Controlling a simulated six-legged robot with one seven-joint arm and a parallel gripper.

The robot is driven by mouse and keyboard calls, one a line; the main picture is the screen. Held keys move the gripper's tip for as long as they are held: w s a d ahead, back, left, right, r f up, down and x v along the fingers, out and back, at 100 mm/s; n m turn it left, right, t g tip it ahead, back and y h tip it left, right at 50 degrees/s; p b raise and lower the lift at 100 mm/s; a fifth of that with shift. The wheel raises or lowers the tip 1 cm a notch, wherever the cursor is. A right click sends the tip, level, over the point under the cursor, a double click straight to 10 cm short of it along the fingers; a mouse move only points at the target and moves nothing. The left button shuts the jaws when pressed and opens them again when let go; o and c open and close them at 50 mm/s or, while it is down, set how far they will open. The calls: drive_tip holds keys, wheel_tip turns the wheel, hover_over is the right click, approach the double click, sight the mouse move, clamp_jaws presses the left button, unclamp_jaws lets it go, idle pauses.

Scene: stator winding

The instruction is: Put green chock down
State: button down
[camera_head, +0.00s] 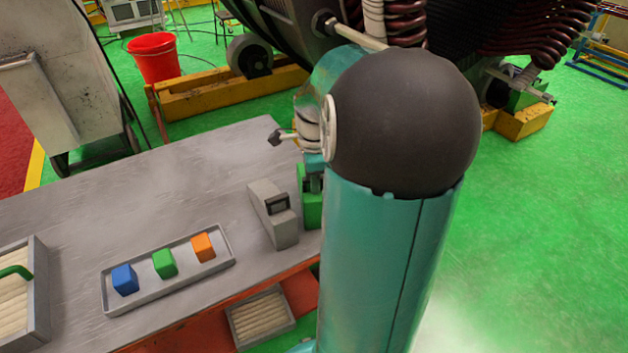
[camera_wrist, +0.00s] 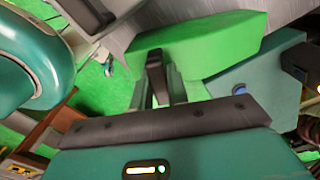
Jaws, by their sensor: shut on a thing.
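The green chock (camera_head: 311,208) is at the right end of the grey table, just right of a grey block. It shows large in the wrist view (camera_wrist: 205,45) as a bright green wedge-like block lying across the jaws. My gripper (camera_head: 313,183) is above it in the head view, partly hidden by my arm. In the wrist view my gripper (camera_wrist: 158,75) is shut on the chock, with one dark finger seen against it. I cannot tell whether the chock's underside touches the table.
The grey table (camera_head: 130,190) has free room behind the tray. A grey block (camera_head: 272,214) stands close left of the chock. A tray (camera_head: 107,302) holds blue (camera_head: 125,280), green (camera_head: 164,263) and orange (camera_head: 203,247) cubes. A red bucket (camera_head: 153,58) is on the floor behind.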

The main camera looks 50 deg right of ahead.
drive_tip(key=shift+f, duration=0.1)
drive_tip(key=c, duration=1.8)
unclamp_jaws()
drive_tip(key=shift+a+f, duration=0.1)
drive_tip(key=shift+f, duration=0.05)
drive_tip(key=o, duration=0.4)
drive_tip(key=shift+o, duration=0.2)
